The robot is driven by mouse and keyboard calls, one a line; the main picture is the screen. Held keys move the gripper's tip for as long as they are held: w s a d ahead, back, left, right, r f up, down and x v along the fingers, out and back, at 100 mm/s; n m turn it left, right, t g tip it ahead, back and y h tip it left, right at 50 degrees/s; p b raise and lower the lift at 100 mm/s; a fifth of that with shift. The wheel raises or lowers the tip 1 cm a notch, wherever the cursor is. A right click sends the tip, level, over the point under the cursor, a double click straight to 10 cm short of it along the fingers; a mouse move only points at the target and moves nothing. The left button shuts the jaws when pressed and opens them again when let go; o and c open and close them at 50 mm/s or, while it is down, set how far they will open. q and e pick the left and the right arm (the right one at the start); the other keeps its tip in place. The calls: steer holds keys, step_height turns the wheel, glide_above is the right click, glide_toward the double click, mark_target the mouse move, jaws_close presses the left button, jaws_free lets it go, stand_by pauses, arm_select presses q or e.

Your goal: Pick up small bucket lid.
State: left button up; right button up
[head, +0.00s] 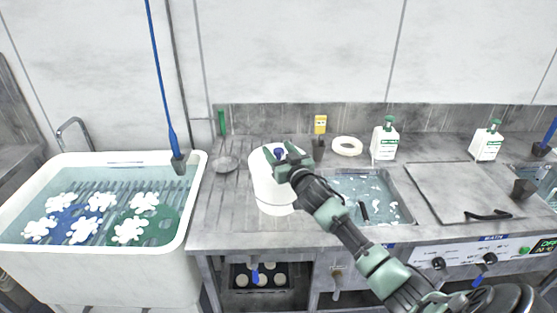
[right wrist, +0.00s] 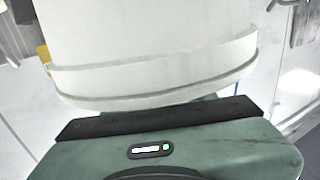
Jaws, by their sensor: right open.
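The small white bucket (head: 272,203) stands on the grey counter, left of the water-filled basin. The fingertips do not show clearly there. My left gripper is not in view.
A sunken basin (head: 404,211) of water lies right of the bucket. A white ring (head: 347,146), a yellow-topped item (head: 320,124) and a white bottle (head: 384,142) stand behind. A large white tub (head: 195,206) is at left. A flat metal cover (head: 460,190) lies at right.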

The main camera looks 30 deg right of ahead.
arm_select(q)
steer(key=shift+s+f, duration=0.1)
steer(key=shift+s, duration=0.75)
arm_select(e)
jaws_close()
